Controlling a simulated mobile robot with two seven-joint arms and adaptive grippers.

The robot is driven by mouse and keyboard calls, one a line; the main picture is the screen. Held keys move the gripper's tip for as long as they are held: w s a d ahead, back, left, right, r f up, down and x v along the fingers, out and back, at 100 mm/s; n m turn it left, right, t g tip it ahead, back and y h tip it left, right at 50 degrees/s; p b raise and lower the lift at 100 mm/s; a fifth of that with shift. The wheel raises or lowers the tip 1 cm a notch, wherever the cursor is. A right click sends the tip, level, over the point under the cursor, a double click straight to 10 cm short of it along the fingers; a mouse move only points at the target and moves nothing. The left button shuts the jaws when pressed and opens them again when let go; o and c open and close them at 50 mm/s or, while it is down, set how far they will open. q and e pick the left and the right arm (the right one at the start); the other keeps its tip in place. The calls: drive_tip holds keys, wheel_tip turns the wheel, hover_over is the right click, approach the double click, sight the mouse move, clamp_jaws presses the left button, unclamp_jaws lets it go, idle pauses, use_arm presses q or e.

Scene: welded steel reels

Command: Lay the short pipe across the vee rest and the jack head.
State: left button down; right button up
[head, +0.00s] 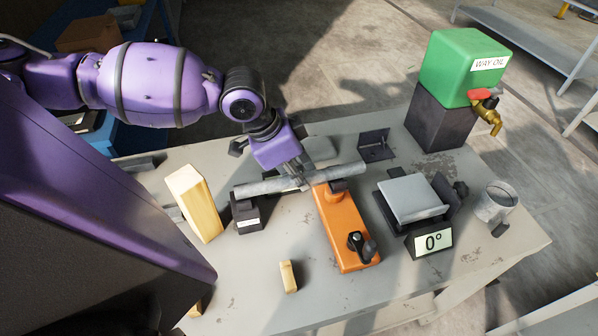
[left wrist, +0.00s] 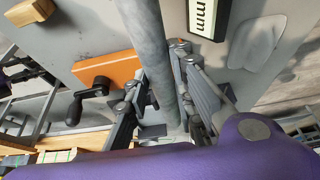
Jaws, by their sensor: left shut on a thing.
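The short pipe (head: 262,187) is a grey, worn tube, nearly level across the picture in the head view. My left gripper (head: 303,181) is shut on it near its middle, from above. In the left wrist view the pipe (left wrist: 150,45) runs between the fingers. The pipe's left end is over the black vee rest (head: 248,222), and its right part is over the jack head (head: 337,186) of the orange jack (head: 344,228). I cannot tell whether it touches either. The jack also shows in the left wrist view (left wrist: 106,72). My right gripper is out of view.
Wooden blocks (head: 194,204) (head: 288,276) stand left and in front. Right of the jack is a grey plate (head: 411,198) with a 0° sign (head: 433,241). A metal mug (head: 495,203) and green oil container (head: 466,67) are further right; a dark bracket (head: 376,150) is behind.

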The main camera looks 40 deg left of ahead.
use_arm(q)
drive_tip(key=shift+f, duration=0.15)
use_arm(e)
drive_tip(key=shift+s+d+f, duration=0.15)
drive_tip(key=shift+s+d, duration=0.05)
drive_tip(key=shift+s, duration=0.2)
use_arm(q)
drive_tip(key=shift+f, duration=0.1)
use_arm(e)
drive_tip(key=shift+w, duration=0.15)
use_arm(q)
drive_tip(key=c, duration=1.7)
unclamp_jaws()
drive_tip(key=o, duration=0.3)
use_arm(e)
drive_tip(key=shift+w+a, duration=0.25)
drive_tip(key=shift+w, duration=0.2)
